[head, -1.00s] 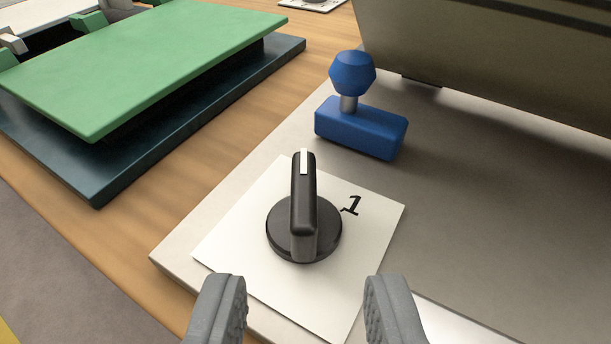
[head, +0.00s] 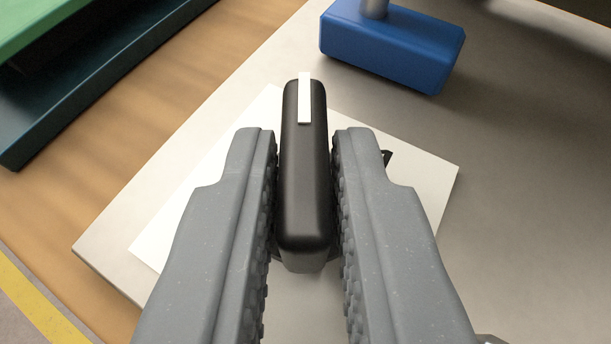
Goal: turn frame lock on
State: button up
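The frame lock is a black rotary knob (head: 304,175) with a raised grip bar and a white pointer line at its far end. The bar points up the picture. It sits on a white square plate (head: 425,180). My gripper (head: 304,150) has one grey finger on each side of the bar, closed in close against it. Thin dark slits show along the pads, so firm contact is hard to see. The fingers hide most of the round base and nearly all of the printed "1", of which a black bit shows beside the right finger.
A blue block (head: 390,45) with a metal stem stands on the grey panel (head: 530,170) just beyond the plate. A green board (head: 35,25) over a dark base (head: 60,100) is at the upper left. Wooden surface (head: 150,140) lies between.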

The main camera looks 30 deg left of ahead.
grip_shut()
